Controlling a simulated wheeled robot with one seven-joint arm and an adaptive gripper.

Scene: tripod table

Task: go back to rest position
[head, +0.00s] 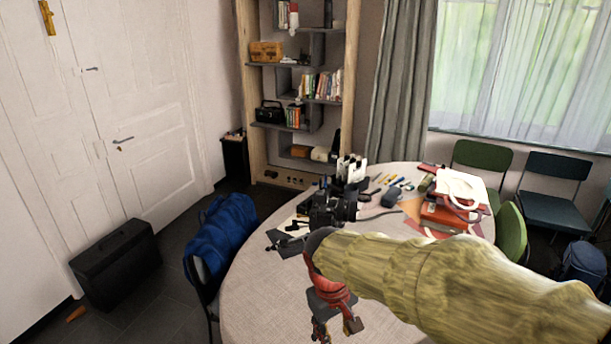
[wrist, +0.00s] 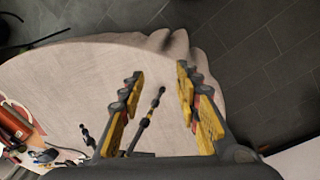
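My gripper (head: 336,327) hangs over the near part of the round table (head: 262,290), at the end of my arm, which reaches in from the right. In the wrist view my gripper (wrist: 163,105) has its two yellow and dark fingers spread wide apart. Nothing is held between them. The pale tabletop (wrist: 70,85) lies beneath, with its edge and draped cloth close by. A dark jointed rod shows between the fingers; I cannot tell what it is.
A black camera (head: 330,208), small tools and a red box (head: 443,217) crowd the table's far side. A blue bag (head: 222,237) sits on a chair at the left. Green chairs (head: 482,160) stand right. A black case (head: 117,266) stands on the floor.

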